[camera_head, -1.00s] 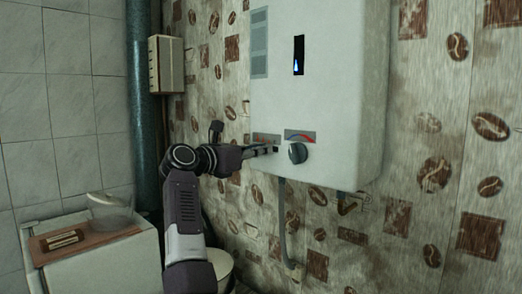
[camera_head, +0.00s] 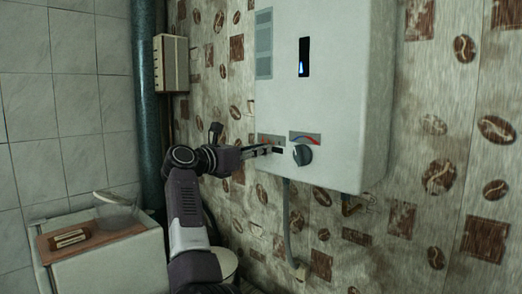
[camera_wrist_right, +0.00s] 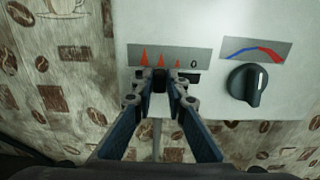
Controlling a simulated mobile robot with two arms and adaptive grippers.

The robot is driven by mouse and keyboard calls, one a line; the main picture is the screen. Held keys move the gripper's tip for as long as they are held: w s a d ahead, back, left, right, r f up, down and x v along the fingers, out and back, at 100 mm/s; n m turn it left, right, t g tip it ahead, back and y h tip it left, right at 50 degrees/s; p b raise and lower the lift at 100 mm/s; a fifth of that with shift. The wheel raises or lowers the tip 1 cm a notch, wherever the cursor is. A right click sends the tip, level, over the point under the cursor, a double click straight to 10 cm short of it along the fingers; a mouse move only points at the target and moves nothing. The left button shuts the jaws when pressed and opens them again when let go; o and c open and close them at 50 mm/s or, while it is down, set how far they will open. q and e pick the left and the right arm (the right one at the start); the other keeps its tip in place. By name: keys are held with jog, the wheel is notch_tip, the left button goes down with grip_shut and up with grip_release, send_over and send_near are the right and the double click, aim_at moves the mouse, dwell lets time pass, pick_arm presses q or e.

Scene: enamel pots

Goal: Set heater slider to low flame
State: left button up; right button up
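The white heater (camera_head: 335,110) hangs on the wall in the head view, with a small blue flame in its window (camera_head: 303,66). My right gripper (camera_head: 268,150) is at the slider panel on its lower front. In the right wrist view, my right gripper (camera_wrist_right: 160,82) has its fingertips closed around the dark slider knob (camera_wrist_right: 160,79), which they partly hide. The knob is below the middle flame mark of the label (camera_wrist_right: 170,57). The flame marks shrink toward the 0 at right. Dark slot (camera_wrist_right: 190,77) shows right of the fingers. My left gripper is out of view.
A round dial (camera_wrist_right: 246,84) sits right of the slider, close to the fingers; it also shows in the head view (camera_head: 302,154). A hose (camera_head: 287,220) hangs below the heater. A white cabinet (camera_head: 110,265) stands at lower left.

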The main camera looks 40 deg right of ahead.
jog(key=o, duration=0.3)
jog(key=shift+o, duration=0.2)
jog(key=shift+a, duration=0.1)
jog(key=s+a, duration=0.1)
jog(key=a, duration=1)
jog(key=shift+a, duration=0.4)
